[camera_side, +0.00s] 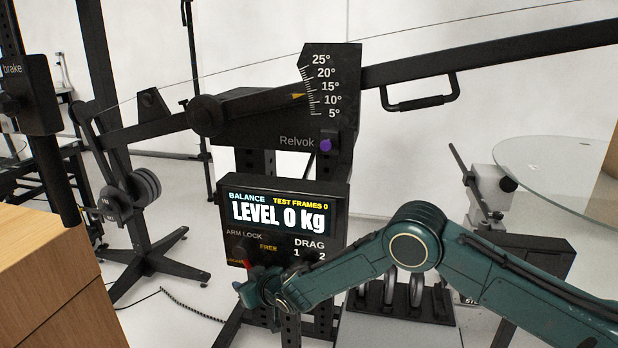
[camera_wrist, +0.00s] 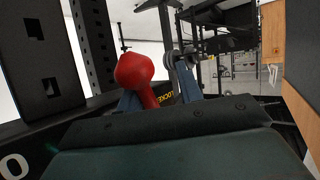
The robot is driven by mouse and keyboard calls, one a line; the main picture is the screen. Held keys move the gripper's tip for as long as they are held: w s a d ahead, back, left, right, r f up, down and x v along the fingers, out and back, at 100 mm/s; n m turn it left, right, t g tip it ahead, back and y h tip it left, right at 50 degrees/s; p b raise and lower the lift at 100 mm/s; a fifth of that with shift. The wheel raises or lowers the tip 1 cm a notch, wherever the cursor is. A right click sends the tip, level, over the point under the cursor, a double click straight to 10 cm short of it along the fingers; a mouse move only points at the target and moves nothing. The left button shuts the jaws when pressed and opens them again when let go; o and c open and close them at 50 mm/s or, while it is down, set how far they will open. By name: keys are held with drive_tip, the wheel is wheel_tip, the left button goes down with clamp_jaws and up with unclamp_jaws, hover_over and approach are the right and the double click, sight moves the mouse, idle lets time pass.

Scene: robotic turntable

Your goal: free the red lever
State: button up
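The red lever (camera_wrist: 135,70) has a round knob and a short stem. In the wrist view its stem stands between my gripper's two blue fingers (camera_wrist: 158,92), closer to the left one. A gap shows between the stem and the right finger, so the gripper is open around the lever. Yellow "LOCKED" lettering (camera_wrist: 166,97) shows beside the stem. In the side view only a small red part of the lever (camera_side: 246,264) shows, near the lower left of the panel under "ARM LOCK". My gripper (camera_side: 250,284) is just below it. The lever's pivot is hidden.
The black control panel (camera_side: 288,215) reads "BALANCE LEVEL 0 kg", with "FREE" marked right of the lever and a "DRAG" control beyond. A crane arm with an angle scale (camera_side: 325,85) is above. A wooden block (camera_side: 50,270) stands left. A perforated post (camera_wrist: 45,65) is close in the wrist view.

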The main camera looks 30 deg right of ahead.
drive_tip(key=v, duration=1.4)
wheel_tip(320, 180, up, 23)
drive_tip(key=shift+a+t, duration=0.2)
drive_tip(key=shift+t, duration=0.2)
idle(0.7)
drive_tip(key=shift+w+f, duration=0.1)
drive_tip(key=shift+w, duration=0.05)
drive_tip(key=c, duration=0.5)
drive_tip(key=shift+w+f, duration=0.1)
drive_tip(key=shift+f, duration=0.15)
clamp_jaws()
drive_tip(key=w+a+f+n+t+h, duration=0.1)
drive_tip(key=w+f+n+h, duration=0.15)
drive_tip(key=f, duration=0.55)
drive_tip(key=w+a+f+n+h, duration=0.1)
drive_tip(key=f+n, duration=0.2)
drive_tip(key=f, duration=0.4)
drive_tip(key=s+a+f+n+t, duration=0.1)
drive_tip(key=s+f+n, duration=0.1)
drive_tip(key=f+n, duration=0.3)
drive_tip(key=s+a+f+n+t, duration=0.2)
drive_tip(key=s+f+n, duration=0.1)
drive_tip(key=f, duration=0.6)
drive_tip(key=shift+a+f+n+t+y, duration=0.35)
drive_tip(key=shift+f+n+y, duration=0.1)
drive_tip(key=shift+n, duration=0.4)
